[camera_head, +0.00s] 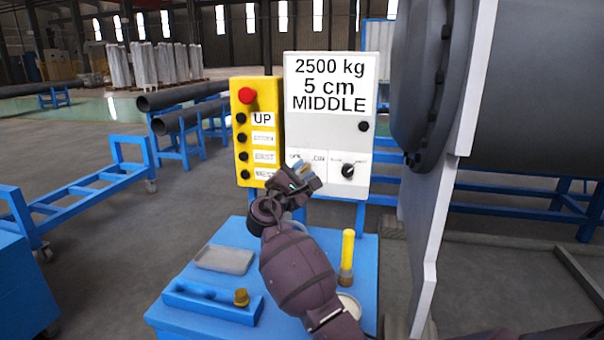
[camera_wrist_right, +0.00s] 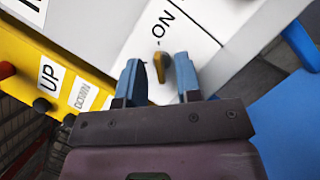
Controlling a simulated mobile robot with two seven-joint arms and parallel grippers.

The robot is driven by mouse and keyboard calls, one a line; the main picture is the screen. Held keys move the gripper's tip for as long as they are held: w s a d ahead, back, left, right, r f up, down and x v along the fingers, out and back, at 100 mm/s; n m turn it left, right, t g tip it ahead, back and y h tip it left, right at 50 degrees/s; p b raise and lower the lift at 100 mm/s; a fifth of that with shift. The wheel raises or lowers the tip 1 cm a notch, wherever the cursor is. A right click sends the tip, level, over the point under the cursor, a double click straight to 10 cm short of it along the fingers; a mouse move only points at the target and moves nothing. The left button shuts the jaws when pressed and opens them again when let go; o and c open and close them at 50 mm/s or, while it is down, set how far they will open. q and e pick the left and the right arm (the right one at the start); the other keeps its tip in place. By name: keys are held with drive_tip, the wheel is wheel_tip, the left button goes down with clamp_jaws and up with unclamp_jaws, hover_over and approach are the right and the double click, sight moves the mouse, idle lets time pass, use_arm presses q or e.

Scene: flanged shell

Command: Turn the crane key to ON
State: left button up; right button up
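The crane key (camera_wrist_right: 160,67) is a small yellow-brown piece with a dark side on the white control panel (camera_head: 331,80). In the right wrist view it sits just below the printed ON label (camera_wrist_right: 165,25). My right gripper (camera_wrist_right: 158,78) is open, with one blue finger on each side of the key and a gap to both. How deep the fingertips reach around it I cannot tell. In the head view my right gripper (camera_head: 301,176) is in front of the panel's lower left and hides the key. My left gripper is not in view.
A yellow button box (camera_head: 268,95) with a red button stands left of the panel. A black knob (camera_head: 348,170) is at the panel's lower right. A blue cart (camera_head: 235,238) with a yellow-handled tool (camera_head: 347,252) is below. A large flanged shell (camera_head: 440,150) stands close on the right.

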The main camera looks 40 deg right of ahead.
drive_tip(key=v, duration=1.1)
drive_tip(key=shift+d, duration=0.1)
